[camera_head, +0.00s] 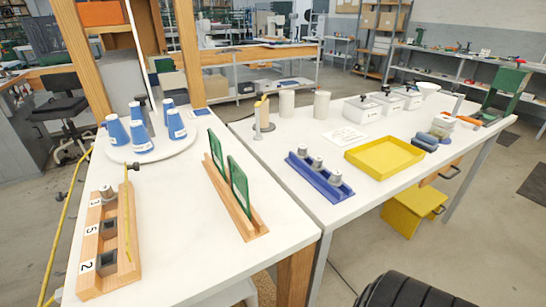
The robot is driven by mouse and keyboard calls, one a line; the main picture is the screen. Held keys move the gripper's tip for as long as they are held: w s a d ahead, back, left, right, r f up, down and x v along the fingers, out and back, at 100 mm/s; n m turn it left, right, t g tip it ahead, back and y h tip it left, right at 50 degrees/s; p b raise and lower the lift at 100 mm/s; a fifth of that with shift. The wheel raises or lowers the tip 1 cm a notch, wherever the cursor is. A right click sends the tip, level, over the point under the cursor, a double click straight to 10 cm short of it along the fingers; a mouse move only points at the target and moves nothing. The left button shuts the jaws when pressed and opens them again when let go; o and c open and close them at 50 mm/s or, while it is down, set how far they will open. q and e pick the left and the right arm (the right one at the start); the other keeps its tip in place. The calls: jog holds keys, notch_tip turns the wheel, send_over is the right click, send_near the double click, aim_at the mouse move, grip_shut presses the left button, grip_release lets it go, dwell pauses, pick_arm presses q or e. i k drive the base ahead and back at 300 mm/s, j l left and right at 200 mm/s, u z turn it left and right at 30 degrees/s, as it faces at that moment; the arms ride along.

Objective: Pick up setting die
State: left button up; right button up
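No thing here is clearly marked as the setting die. A wooden block (133,240) at the left front of the white table carries number labels 3, 5 and 2. A grey metal piece (107,193) stands by label 3, and dark square pieces or sockets (107,228) are by the other labels. A blue rack (321,184) on the right table holds three grey metal pieces, left (302,151), middle (316,163) and right (335,177). I cannot tell which piece is the die. Neither gripper is in view.
A wooden rack (238,207) holds green panels (239,186). A yellow tray (370,169) lies right of the blue rack. White lidded boxes (362,109) stand behind it. A yellow stool (415,203) is below.

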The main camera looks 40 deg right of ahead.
aim_at(336, 180)
jog(key=z, duration=1.95)
